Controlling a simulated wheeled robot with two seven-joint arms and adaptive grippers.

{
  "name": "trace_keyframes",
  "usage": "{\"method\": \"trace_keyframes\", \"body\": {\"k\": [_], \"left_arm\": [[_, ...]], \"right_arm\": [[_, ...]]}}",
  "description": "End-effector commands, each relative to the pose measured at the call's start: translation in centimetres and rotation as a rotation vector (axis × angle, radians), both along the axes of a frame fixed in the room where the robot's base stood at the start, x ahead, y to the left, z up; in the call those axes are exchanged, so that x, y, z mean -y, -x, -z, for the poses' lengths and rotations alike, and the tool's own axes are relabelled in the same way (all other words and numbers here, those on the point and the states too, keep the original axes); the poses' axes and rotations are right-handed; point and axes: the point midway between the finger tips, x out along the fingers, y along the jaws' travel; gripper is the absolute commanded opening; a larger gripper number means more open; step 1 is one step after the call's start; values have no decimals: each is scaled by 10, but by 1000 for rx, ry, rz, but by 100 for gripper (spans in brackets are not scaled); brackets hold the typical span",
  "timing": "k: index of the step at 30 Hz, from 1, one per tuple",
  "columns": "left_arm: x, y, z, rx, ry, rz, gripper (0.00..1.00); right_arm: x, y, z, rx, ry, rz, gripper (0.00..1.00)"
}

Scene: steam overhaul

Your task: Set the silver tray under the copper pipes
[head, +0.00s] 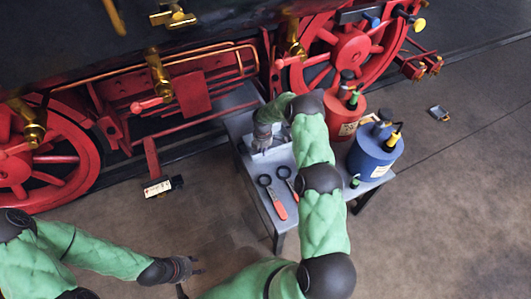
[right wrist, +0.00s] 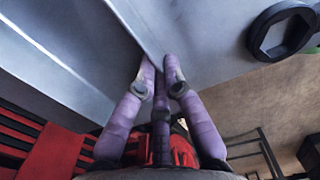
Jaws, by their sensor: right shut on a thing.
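The silver tray (head: 277,148) lies at the left end of a small grey table. My right gripper (head: 262,145) is over it. In the right wrist view my right gripper (right wrist: 161,75) is shut on the rim of the silver tray (right wrist: 65,55), which fills the upper left. The copper pipes (head: 165,62) run along the side of the locomotive, left of and beyond the table. My left gripper (head: 190,274) is open and empty above the floor at the lower middle, well apart from the tray.
The table (head: 244,122) also holds two wrenches with orange handles (head: 279,208), a red can (head: 345,120) and a blue can (head: 375,155). Red wheels (head: 350,50) stand behind. A small box (head: 158,186) lies on the floor near the locomotive.

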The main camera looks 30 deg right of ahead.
Motion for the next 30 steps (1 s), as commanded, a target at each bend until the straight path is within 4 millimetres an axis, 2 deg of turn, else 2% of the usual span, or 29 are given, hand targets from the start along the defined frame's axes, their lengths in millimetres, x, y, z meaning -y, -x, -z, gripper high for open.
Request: {"method": "trace_keyframes", "body": {"k": [30], "left_arm": [[0, 0, 32, 0, 0, 0, 40]], "right_arm": [[-23, -33, 4, -5, -2, -2, 0]]}}
